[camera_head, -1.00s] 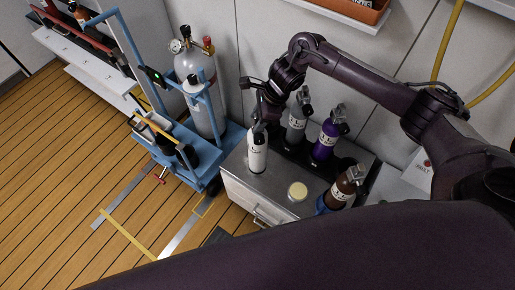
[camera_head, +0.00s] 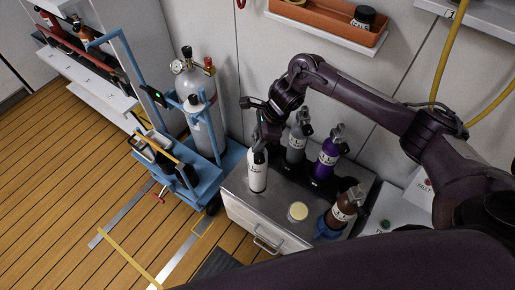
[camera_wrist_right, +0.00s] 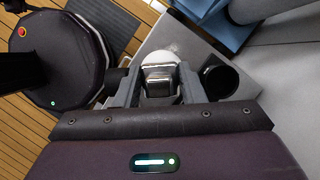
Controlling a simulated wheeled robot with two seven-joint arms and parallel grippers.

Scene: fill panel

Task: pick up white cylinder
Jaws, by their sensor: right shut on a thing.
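The white cylinder (camera_head: 257,174) stands upright near the left back part of the grey cabinet top (camera_head: 270,209) in the head view. My right gripper (camera_head: 262,142) comes down on its top end from above and is shut on it. In the right wrist view the fingers (camera_wrist_right: 157,86) close on both sides of a metallic valve top, and the white cylinder's body is mostly hidden below. I cannot tell whether its base touches the cabinet. My left gripper is not in view.
Grey (camera_head: 297,137) and purple (camera_head: 329,153) cylinders stand behind to the right. A brown cylinder (camera_head: 344,208) stands in a blue holder at right. A pale round disc (camera_head: 298,211) lies on the cabinet. A blue cart (camera_head: 207,178) with a large gas cylinder (camera_head: 201,110) stands close at left.

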